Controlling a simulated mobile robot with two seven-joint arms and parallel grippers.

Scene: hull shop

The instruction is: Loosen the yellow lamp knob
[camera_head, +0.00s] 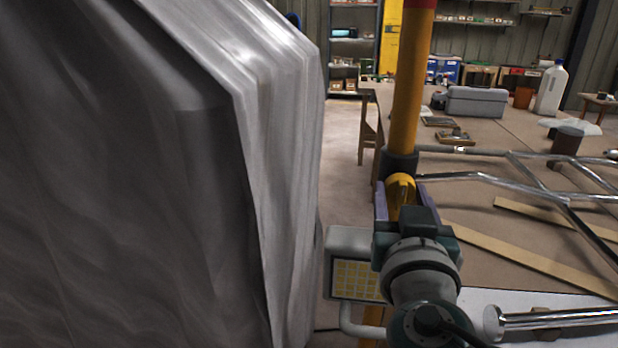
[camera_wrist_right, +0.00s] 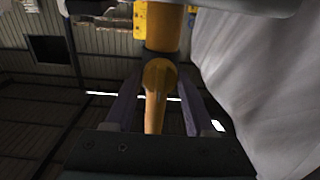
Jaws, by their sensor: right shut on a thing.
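The yellow lamp knob (camera_head: 401,187) sits on the upright yellow pole (camera_head: 410,90), just below a dark collar. My right gripper (camera_head: 398,195) is shut on the knob, with a finger on each side of it. In the right wrist view the knob (camera_wrist_right: 157,85) lies between the two fingers (camera_wrist_right: 158,100), and its tapered yellow part points toward the camera. A lamp head (camera_head: 355,265) with a yellow grid face hangs beside the pole, left of my right wrist. My left gripper does not show in either view.
A large grey sheet-covered shape (camera_head: 200,170) fills the left of the head view. To the right, a workbench (camera_head: 505,225) carries metal tubes (camera_head: 500,180), wooden strips, a grey case (camera_head: 475,102) and a white bottle (camera_head: 551,88). Bare floor shows between sheet and bench.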

